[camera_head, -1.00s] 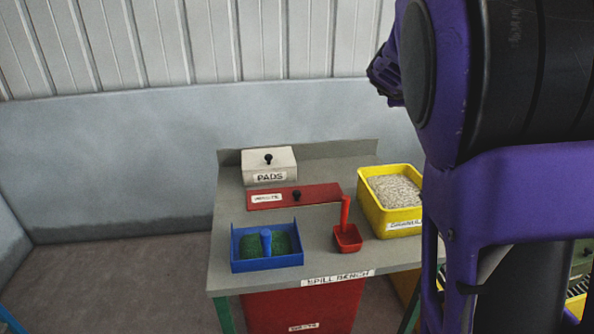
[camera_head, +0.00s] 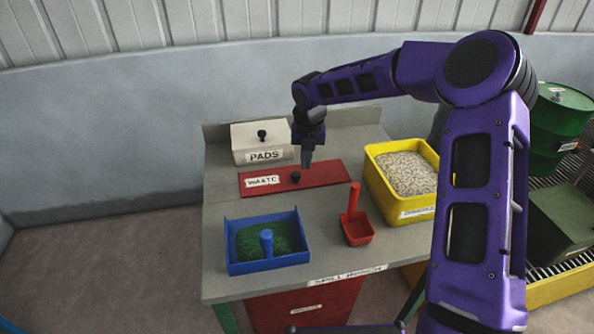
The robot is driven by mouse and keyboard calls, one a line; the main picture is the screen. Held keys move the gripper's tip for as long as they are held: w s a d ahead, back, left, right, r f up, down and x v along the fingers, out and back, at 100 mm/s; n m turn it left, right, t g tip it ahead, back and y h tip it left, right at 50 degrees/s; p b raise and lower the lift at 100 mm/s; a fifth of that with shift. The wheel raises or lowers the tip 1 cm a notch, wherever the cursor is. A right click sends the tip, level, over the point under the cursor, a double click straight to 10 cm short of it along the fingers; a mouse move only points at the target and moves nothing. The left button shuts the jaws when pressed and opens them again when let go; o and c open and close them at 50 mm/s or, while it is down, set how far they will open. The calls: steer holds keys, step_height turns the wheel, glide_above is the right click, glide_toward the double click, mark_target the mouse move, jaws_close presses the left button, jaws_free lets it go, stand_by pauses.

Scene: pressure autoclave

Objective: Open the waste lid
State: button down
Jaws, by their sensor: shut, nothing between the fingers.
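The waste lid (camera_head: 325,178) is a flat red panel with a white label reading "WASTE", lying flat in the grey bench top. A small black knob (camera_head: 296,177) stands on it near the middle. My gripper (camera_head: 307,166) points down above the lid, just behind and to the right of the knob in the picture. Its fingers are shut with nothing between them. I cannot tell whether the fingertips touch the lid or knob.
A white "PADS" box (camera_head: 262,143) stands behind the lid. A blue tray (camera_head: 267,266) with green contents and a red scoop (camera_head: 356,228) are in front. A yellow bin of granules (camera_head: 392,209) stands at right. A red bin (camera_head: 300,308) is below the bench (camera_head: 215,220).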

mark_target(297, 187)
steer(key=shift+n+y, duration=0.4)
steer(key=shift+n, duration=0.3)
steer(key=f, duration=0.3)
steer(key=w+a+f, duration=0.1)
steer(key=f, duration=0.1)
steer(key=w+a+f+b, duration=0.1)
steer(key=f, duration=0.2)
steer(key=shift+f, duration=0.35)
